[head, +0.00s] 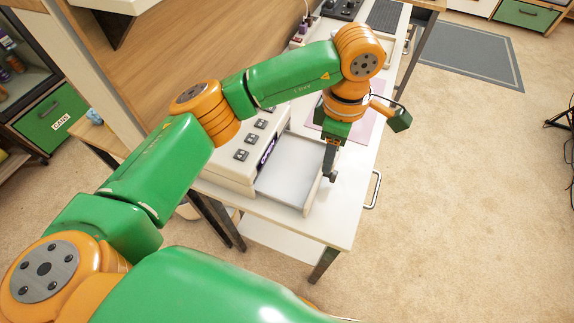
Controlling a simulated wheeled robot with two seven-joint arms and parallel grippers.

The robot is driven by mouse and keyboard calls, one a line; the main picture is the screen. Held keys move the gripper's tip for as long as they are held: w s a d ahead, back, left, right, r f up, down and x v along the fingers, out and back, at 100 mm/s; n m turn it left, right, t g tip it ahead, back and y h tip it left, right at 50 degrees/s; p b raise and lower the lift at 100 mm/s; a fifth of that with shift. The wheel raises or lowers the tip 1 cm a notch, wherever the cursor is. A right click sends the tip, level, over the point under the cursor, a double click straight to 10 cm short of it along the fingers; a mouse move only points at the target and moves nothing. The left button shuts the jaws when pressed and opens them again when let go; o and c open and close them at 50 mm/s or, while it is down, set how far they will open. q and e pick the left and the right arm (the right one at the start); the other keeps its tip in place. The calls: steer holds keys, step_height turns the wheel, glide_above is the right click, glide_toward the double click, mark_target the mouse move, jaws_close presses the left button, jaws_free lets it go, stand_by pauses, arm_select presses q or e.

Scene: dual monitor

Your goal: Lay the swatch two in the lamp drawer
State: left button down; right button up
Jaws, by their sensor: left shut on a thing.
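The lamp drawer (290,181) is a pale tray pulled out of a cream unit (228,166) on the white table. Its visible floor looks bare. My left gripper (331,174) points down at the drawer's outer front edge, shut at the drawer handle, which the fingers mostly hide. I cannot make out swatch two in this view. My right gripper is not in view.
The white table (343,213) has a lilac mat (365,136) behind my gripper and a metal rail (374,189) on its right edge. A keyboard (384,15) lies at the far end. Carpet to the right is open.

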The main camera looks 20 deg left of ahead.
arm_select(q)
steer(key=a+f+p, duration=0.1)
steer(key=a+f, duration=0.2)
steer(key=a, duration=0.3)
steer(key=p, duration=0.1)
glide_above(284, 178)
steer(key=f, duration=0.4)
steer(key=shift+d, duration=0.2)
steer(key=f, duration=0.1)
steer(key=f+p, duration=0.1)
steer(key=f, duration=0.1)
steer(key=shift+s+a, duration=0.1)
steer(key=shift+a, duration=0.1)
steer(key=shift+f, duration=0.4)
steer(key=shift+f, duration=0.15)
steer(key=c, duration=0.9)
jaws_free()
steer(key=shift+f, duration=0.1)
steer(key=o, duration=0.5)
steer(key=shift+c, duration=0.2)
